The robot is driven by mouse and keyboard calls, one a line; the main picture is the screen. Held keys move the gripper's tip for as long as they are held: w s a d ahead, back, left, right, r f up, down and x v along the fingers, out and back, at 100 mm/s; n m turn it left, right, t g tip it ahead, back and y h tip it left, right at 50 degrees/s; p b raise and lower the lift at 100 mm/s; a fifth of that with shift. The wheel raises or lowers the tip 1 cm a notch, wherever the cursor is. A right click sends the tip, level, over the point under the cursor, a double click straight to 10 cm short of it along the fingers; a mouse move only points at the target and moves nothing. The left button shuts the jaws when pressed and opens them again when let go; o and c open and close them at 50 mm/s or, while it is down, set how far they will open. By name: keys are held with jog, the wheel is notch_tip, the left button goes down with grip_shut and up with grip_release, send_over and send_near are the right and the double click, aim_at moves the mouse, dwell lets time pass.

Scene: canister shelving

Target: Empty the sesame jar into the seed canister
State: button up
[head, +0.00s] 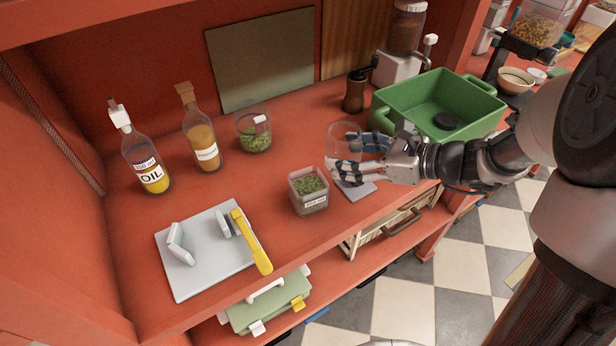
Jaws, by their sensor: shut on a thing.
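My gripper (348,157) is shut on a clear glass jar (343,134), above the shelf at the right of the middle. The jar looks empty from here, and the fingers hide part of it. A square clear canister (309,190) with green bits and a white label stands upright to the left of my gripper. A round clear jar (254,131) with green contents and a white label stands farther back. I cannot read the labels well enough to tell which is the sesame jar or the seed canister.
A grey plate (356,187) lies below my gripper. A green crate (445,97) and a dark grinder (354,92) stand behind it. Two bottles, oil (148,165) and amber (202,142), stand at left. A grey board (195,272) with a yellow-handled tool (250,243) lies in front.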

jog(key=w+d+r+p, duration=0.1)
jog(key=d+r+p, duration=0.4)
jog(key=shift+w+d+p, duration=0.3)
jog(key=shift+w+d, duration=0.05)
jog(key=shift+a, duration=0.1)
dwell(0.8)
